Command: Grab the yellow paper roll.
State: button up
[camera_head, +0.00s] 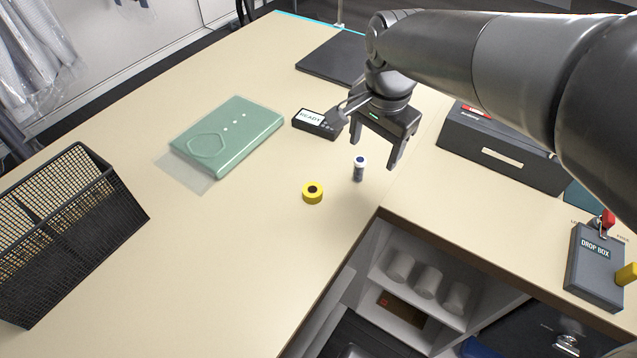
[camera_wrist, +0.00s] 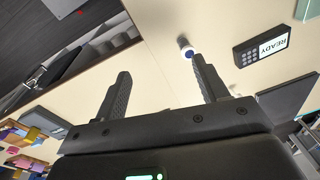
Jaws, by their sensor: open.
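The yellow paper roll (camera_head: 312,192) is a small ring with a dark centre. It lies on the beige counter (camera_head: 240,250) in the head view, left of and nearer than a small white-and-blue bottle (camera_head: 359,168). My gripper (camera_head: 377,156) is open and empty above the counter, to the right of and beyond the roll, with its fingers pointing down close to the bottle. In the wrist view my two dark fingers (camera_wrist: 160,85) are spread apart, and the bottle (camera_wrist: 186,46) shows beyond the fingertips. I do not see the roll in the wrist view.
A black READY terminal (camera_head: 316,124) and a green packet (camera_head: 226,135) lie behind the roll. A black mesh basket (camera_head: 75,230) stands at left. A dark box (camera_head: 500,148) and a DROP BOX (camera_head: 596,268) stand at right. The counter left of the roll is clear.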

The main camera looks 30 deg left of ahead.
jog(key=g, duration=0.1)
send_over(312, 190)
notch_tip(312, 190, down, 4)
jog(key=shift+m+h, duration=0.3)
jog(key=shift+h, duration=0.1)
notch_tip(312, 190, down, 11)
jog(key=shift+r, duration=0.1)
jog(key=c, duration=1.1)
